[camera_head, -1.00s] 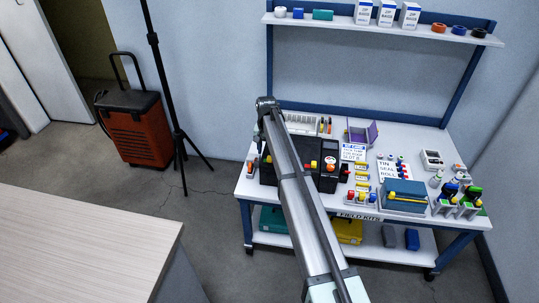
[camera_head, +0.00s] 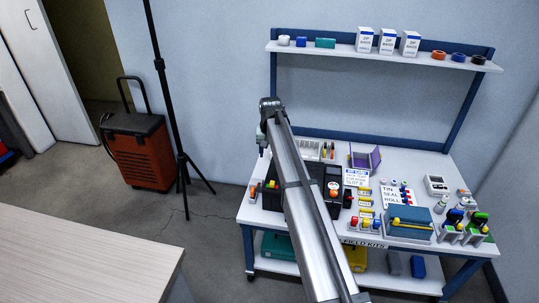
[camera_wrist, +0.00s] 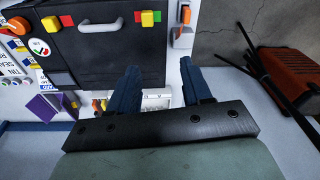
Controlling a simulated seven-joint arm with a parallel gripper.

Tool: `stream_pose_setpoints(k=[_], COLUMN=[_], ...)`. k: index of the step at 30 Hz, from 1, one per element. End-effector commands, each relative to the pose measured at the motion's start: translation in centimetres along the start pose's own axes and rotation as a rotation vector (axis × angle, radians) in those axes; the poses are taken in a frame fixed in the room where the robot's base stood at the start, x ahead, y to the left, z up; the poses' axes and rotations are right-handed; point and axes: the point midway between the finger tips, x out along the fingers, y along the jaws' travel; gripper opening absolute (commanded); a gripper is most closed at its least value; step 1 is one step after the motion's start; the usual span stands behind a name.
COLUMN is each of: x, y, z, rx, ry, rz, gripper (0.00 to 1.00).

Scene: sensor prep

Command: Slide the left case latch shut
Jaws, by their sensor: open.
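The dark case (camera_head: 291,172) stands on the bench's left part, partly hidden by my arm in the head view. In the wrist view its dark face (camera_wrist: 105,55) has a grey handle (camera_wrist: 100,25). The left latch is a yellow knob (camera_wrist: 147,18) between a red and a green mark; it also shows in the head view (camera_head: 271,184). The other latch, a yellow knob (camera_wrist: 50,24), has red beside it. My gripper (camera_wrist: 160,85) is open and empty, its fingers apart near the case's edge, clear of the left latch.
A round orange knob (camera_wrist: 17,26) is on the case's other side. A white tray (camera_head: 307,149) with coloured pieces and an open purple box (camera_head: 364,158) stand behind. A tripod (camera_head: 181,160) and an orange cart (camera_head: 137,155) stand left of the bench.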

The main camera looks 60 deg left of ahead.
Motion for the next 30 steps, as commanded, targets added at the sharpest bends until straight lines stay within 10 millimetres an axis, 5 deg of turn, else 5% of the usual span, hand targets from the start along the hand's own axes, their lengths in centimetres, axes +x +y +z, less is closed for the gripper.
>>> stream_pose_setpoints(k=[9,30], x=[0.7,7.6], y=[0.9,4.4], z=[4.8,12.7], rx=[-0.088,-0.124], ry=[0.084,0.069], rz=[-0.012,-0.005], gripper=[0.49,0.49])
